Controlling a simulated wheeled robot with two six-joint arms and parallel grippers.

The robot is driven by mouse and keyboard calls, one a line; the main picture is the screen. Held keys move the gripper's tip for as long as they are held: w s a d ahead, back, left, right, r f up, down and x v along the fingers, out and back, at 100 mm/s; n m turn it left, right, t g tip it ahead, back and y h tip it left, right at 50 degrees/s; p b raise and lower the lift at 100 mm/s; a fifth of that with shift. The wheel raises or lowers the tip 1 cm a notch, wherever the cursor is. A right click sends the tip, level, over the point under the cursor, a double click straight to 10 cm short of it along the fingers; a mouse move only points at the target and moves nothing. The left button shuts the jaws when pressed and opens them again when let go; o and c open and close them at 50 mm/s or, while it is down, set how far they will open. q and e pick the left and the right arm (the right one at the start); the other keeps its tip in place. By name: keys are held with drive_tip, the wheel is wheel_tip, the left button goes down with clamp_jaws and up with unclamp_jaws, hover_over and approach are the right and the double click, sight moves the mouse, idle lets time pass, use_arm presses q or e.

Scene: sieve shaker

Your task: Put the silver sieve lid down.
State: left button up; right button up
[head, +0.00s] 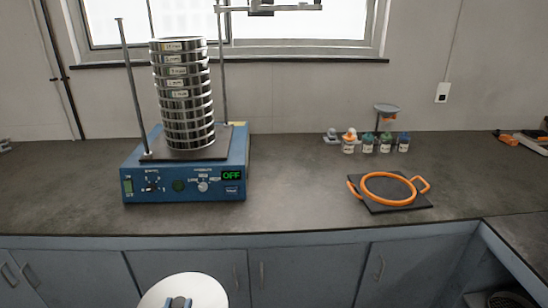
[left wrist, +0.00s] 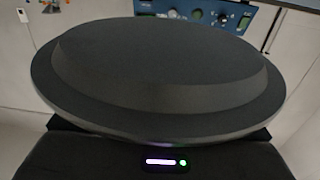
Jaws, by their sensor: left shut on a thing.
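The silver sieve lid (head: 208,290) is at the bottom edge of the head view, in front of the counter's cabinets. My left gripper (head: 179,303) is shut on it near its middle. The lid's lower part is cut off by the frame. In the left wrist view the lid (left wrist: 160,70) is a large, dark, shaded disc with a raised centre, filling most of the picture. The fingertips are hidden there. My right gripper is not in view.
A sieve stack (head: 184,95) stands on the blue shaker (head: 185,185), between two upright rods; its display reads OFF. An orange ring with handles (head: 390,187) lies on a dark mat (head: 400,206). Small bottles (head: 367,144) stand behind it. The counter between shaker and mat is clear.

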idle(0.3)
use_arm(q)
drive_tip(key=w+d+r+m+g+h, duration=0.3)
drive_tip(key=w+d+m+g+h, duration=0.1)
drive_tip(key=d+m+g+h, duration=0.3)
drive_tip(key=w+d+r+m+g+h, duration=0.3)
drive_tip(key=w+d+m+g+h, duration=0.1)
drive_tip(key=d+m+g+h, duration=0.4)
drive_tip(key=shift+w+m+g+h, duration=0.25)
drive_tip(key=shift+m+g+h, duration=0.75)
drive_tip(key=shift+h, duration=0.5)
